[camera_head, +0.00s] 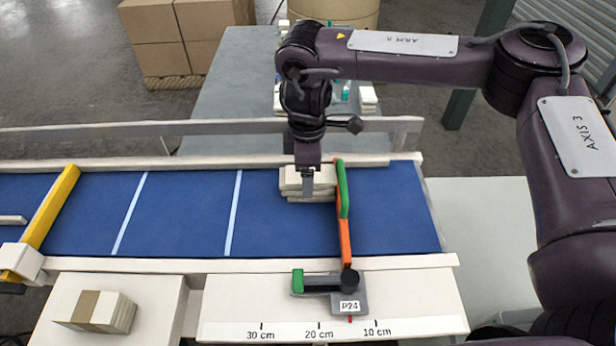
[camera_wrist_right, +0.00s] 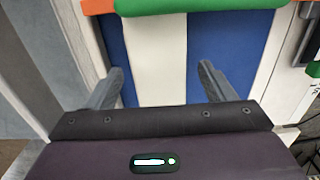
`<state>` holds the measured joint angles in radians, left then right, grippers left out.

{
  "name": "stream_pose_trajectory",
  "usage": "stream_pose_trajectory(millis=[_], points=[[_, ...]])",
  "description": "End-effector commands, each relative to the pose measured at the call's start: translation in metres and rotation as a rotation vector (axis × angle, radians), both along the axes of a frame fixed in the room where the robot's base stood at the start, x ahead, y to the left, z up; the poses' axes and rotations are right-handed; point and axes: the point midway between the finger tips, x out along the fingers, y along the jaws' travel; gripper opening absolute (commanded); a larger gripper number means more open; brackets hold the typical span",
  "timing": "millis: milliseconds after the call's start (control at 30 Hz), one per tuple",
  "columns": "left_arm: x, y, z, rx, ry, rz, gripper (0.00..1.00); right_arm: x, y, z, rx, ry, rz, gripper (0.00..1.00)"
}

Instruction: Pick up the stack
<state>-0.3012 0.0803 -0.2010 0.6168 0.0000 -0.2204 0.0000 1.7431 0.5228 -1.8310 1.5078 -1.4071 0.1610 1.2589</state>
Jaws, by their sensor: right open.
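A stack of cream, flat pieces (camera_head: 322,180) lies on the blue conveyor belt, against the left side of a green and orange bar (camera_head: 343,205). My right gripper (camera_head: 308,192) points down at the stack, with one finger showing in front of its near side. In the right wrist view the gripper (camera_wrist_right: 161,72) is open, its two fingers apart on either side of the pale stack (camera_wrist_right: 155,40). I cannot tell whether the fingers touch it. The green bar (camera_wrist_right: 195,8) crosses the top of that view. My left gripper is not in view.
A brown-banded stack (camera_head: 96,311) lies on the white surface at front left. A yellow bar (camera_head: 50,208) crosses the belt (camera_head: 185,215) at left. A "P24" bracket (camera_head: 335,284) and ruler strip (camera_head: 280,331) are in front. The belt between the bars is clear left of the stack.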

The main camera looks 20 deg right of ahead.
Motion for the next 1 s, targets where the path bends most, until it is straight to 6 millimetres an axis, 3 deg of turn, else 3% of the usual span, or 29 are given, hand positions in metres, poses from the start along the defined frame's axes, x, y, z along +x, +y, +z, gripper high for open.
stream_pose_trajectory(millis=[200, 400, 600, 1000], points=[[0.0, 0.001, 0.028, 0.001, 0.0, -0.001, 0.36, 0.002, -0.003, -0.026, -0.003, 0.003, 0.0, 0.76], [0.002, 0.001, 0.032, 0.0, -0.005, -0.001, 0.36, 0.003, -0.003, -0.046, -0.001, -0.001, 0.0, 0.76], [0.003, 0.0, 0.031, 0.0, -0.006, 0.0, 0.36, 0.003, -0.003, -0.048, -0.001, -0.002, 0.0, 0.76], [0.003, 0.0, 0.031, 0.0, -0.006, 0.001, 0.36, 0.003, -0.003, -0.048, -0.001, -0.001, 0.0, 0.25]])
